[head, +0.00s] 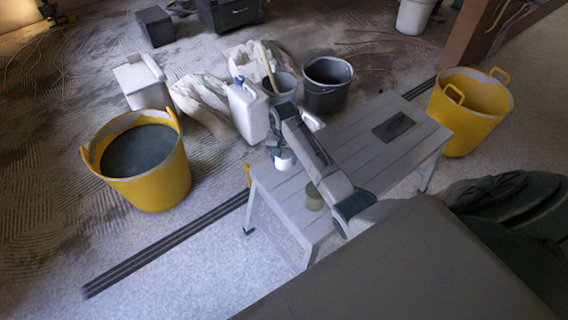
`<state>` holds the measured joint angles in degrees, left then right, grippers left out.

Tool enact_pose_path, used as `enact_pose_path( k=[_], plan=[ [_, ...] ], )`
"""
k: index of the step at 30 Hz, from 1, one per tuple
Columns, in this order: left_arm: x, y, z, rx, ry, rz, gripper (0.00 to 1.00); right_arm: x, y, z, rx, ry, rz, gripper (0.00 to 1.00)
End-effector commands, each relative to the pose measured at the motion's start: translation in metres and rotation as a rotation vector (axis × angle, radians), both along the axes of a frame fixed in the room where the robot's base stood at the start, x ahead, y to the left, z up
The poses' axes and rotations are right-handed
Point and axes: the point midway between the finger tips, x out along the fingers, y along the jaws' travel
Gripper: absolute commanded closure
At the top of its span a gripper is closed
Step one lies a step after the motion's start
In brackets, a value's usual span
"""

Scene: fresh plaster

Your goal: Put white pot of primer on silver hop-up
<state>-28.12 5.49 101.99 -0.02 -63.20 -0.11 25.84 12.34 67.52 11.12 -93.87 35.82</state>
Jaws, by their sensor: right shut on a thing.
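The silver hop-up (352,130) is a grey slatted platform on legs, right of centre in the head view. My right gripper (281,150) is at its far left edge, pointing down. It is shut on the white pot of primer (285,163), which shows only in part below the fingers. I cannot tell whether the pot touches the hop-up's top or hangs just above it. My left gripper is not in view.
A small olive pot (314,198) and a dark flat tool (393,127) lie on the hop-up. A white jerrycan (248,110) and a black bucket (326,86) stand behind it. Yellow tubs stand left (150,178) and right (470,108). The hop-up's middle is partly hidden by my arm.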

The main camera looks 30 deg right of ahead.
Motion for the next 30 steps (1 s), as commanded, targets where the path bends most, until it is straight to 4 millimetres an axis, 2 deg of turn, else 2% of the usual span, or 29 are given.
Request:
enact_pose_path(
  k=[6, 11, 19, 20, 22, 30],
  plan=[
    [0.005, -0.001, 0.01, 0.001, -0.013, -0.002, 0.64, 0.001, 0.0, -0.031, 0.001, 0.001, 0.0, 0.71],
    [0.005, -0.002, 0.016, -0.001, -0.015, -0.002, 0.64, 0.001, 0.0, -0.035, 0.0, -0.001, 0.0, 0.71],
    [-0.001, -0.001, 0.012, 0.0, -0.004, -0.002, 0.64, 0.001, 0.0, -0.038, 0.0, 0.0, 0.0, 0.71],
    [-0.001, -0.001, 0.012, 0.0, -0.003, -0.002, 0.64, 0.001, 0.0, -0.038, 0.0, 0.0, 0.0, 0.39],
    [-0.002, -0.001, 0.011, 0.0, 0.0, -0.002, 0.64, 0.001, 0.0, -0.038, -0.001, -0.001, 0.0, 0.25],
    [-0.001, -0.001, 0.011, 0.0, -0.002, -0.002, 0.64, 0.001, 0.0, -0.037, -0.001, -0.001, 0.0, 0.23]
  ],
)
